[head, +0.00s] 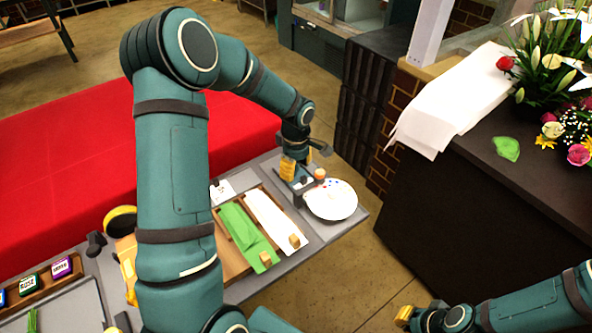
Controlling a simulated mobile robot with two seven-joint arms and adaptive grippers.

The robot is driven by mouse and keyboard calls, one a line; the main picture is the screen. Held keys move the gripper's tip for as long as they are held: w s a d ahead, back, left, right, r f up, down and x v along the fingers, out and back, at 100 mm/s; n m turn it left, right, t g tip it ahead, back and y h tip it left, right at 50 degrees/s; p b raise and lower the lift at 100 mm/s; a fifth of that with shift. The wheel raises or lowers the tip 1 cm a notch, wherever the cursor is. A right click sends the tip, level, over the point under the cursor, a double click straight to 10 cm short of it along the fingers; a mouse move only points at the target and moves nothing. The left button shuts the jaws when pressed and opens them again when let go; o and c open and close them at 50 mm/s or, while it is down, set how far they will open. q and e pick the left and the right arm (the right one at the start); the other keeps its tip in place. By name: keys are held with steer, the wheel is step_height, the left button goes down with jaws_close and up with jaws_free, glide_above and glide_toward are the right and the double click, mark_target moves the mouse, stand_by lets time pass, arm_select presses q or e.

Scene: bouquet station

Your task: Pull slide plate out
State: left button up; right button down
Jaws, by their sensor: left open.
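A round white plate (332,204) lies at the right end of the grey table, with small coloured marks near its upper edge. I cannot tell whether this is the slide plate or whether it rests on a separate sliding part. A small orange-brown knob (320,174) stands at its upper left edge. My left gripper (305,184) is open, pointing down just beside the knob and the plate's left edge; whether it touches them is unclear. My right gripper (408,318) is low at the bottom edge, over the floor and away from the table; its fingers are not clear.
A wooden tray (232,262) with green (246,236) and white sheets (275,220) lies left of the plate. A red surface (60,150) is behind. A dark counter (470,200) with flowers (550,70) and white paper (450,95) stands right. Floor separates counter and table.

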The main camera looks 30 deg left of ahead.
arm_select(q)
steer(key=shift+f, duration=0.4)
steer(key=shift+o, duration=0.2)
jaws_close()
steer(key=w+a, duration=0.1)
steer(key=a, duration=0.1)
steer(key=w+a, duration=0.1)
steer(key=a, duration=0.1)
steer(key=w+a, duration=0.1)
steer(key=a, duration=0.2)
steer(key=shift+p, duration=0.35)
steer(key=shift+c, duration=0.2)
jaws_free()
